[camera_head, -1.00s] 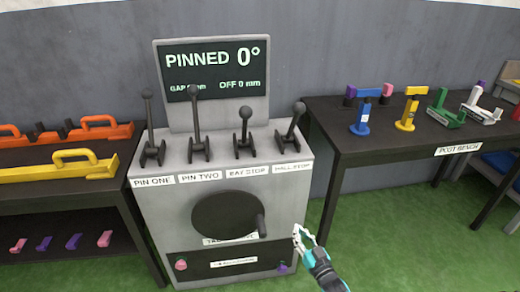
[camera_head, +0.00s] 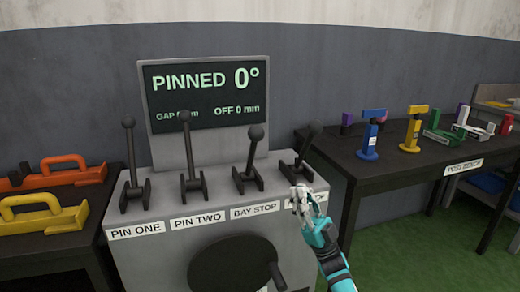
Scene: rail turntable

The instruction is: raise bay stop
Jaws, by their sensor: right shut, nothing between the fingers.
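The bay stop lever (camera_head: 252,160) stands on the grey console (camera_head: 140,245), third from the left, above the label BAY STOP (camera_head: 255,212). It has a dark ball knob and leans a little to the right. My right gripper (camera_head: 303,192) is shut and empty. It is at the console's front right edge, in front of the rightmost lever (camera_head: 303,152) and covering most of that lever's label. It is to the right of the bay stop lever and apart from it. My left gripper is not in view.
Levers for pin one (camera_head: 131,165) and pin two (camera_head: 190,160) stand to the left. The screen (camera_head: 205,95) reads PINNED 0°. A black handwheel (camera_head: 235,265) is on the console front. Tables flank the console, the right one (camera_head: 400,172) holding coloured posts.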

